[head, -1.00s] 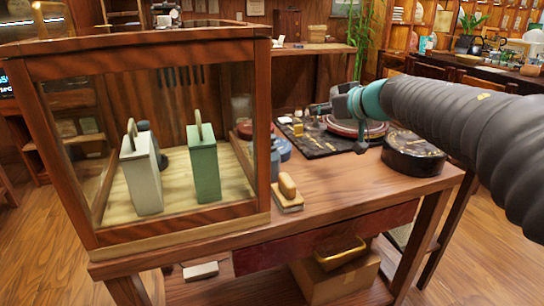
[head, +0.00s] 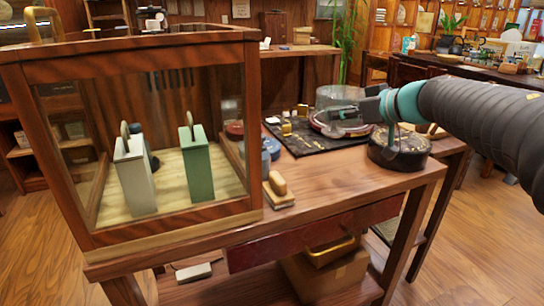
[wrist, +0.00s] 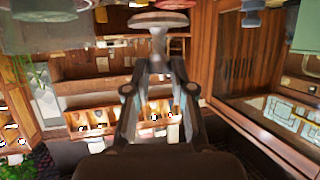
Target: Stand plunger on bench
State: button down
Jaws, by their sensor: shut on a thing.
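My gripper (wrist: 158,75) is shut on the plunger (wrist: 158,24), a pale grey piece with a wide round disc and a short stem. In the wrist view the stem sits between the fingertips and the disc lies beyond them. In the head view my gripper (head: 345,113) is over the back right part of the wooden bench (head: 335,182), beside a clear dome and above the dark mat. The plunger is too small to make out clearly there.
A glass-fronted wooden case (head: 130,231) with grey and green canisters fills the bench's left. A wooden-handled block (head: 278,190), blue pieces (head: 268,150), a dark mat (head: 300,146) and a round black tin (head: 400,152) stand on it. The front right top is clear.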

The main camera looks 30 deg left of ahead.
jog(key=shift+s+a+f+b, duration=0.2)
jog(key=shift+a+f+b, duration=0.25)
jog(key=shift+a+f, duration=1.4)
jog(key=shift+s+a+f+b, duration=0.15)
jog(key=shift+a+f+b, duration=0.25)
jog(key=shift+a+f, duration=1.45)
jog(key=shift+s+a+f+b, duration=0.2)
jog(key=shift+a+f+b, duration=0.25)
jog(key=shift+a+f, duration=1.4)
jog(key=shift+a, duration=0.1)
jog(key=c, duration=1)
grip_release()
jog(key=shift+r, duration=0.1)
jog(key=shift+s+d+r, duration=0.1)
jog(key=shift+d+r, duration=0.1)
jog(key=shift+d, duration=0.05)
jog(key=p+v, duration=0.1)
jog(key=v, duration=1)
jog(key=shift+d+r+p, duration=0.1)
jog(key=shift+d+p, duration=0.1)
jog(key=shift+p, duration=0.2)
